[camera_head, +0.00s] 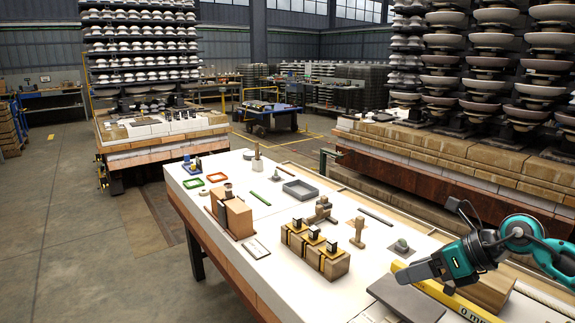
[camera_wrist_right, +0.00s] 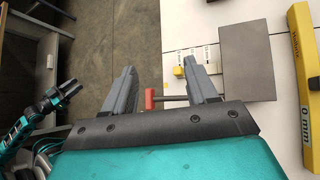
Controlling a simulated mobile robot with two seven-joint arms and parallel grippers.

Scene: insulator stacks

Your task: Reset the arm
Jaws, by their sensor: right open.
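My right arm comes in from the right in the head view. Its gripper (camera_head: 408,277) is above the near right part of the white-topped table (camera_head: 225,182). In the right wrist view the gripper (camera_wrist_right: 164,72) has its two grey fingers spread apart, with nothing held between them. The table edge and floor show beyond the fingers. A red-headed tool (camera_wrist_right: 150,98) lies partly hidden behind the right finger. My left arm is not in the head view; its black gripper (camera_wrist_right: 68,92) shows small at the left of the right wrist view, and its jaw opening is unclear.
A yellow level (camera_head: 440,293) and a grey plate (camera_head: 404,297) lie near my right gripper; both show in the right wrist view, the level (camera_wrist_right: 302,90) at right, the plate (camera_wrist_right: 248,62) beside it. Brown blocks (camera_head: 317,254) and a grey tray (camera_head: 300,190) stand farther along the table.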

